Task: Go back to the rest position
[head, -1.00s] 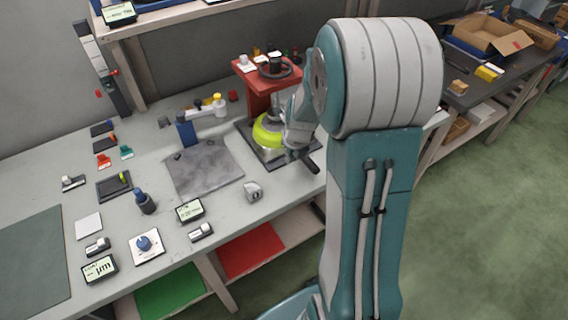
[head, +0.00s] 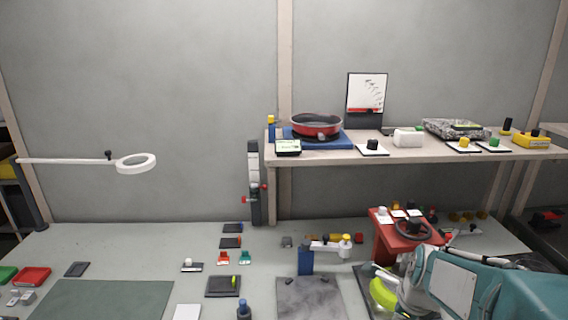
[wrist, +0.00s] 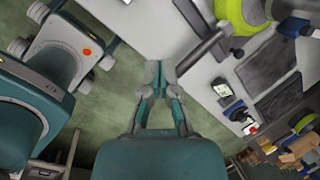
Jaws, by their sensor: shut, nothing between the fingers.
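My gripper (wrist: 161,78) is shut and empty in the wrist view, its two fingers close together above the green floor.
A red stand (head: 388,238) with a dark ring on top is close behind my arm. A shelf (head: 340,153) above the bench holds a red pan (head: 316,124) and several small devices. A lamp (head: 136,164) reaches out at left. A grey bench (head: 120,258) spans the front.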

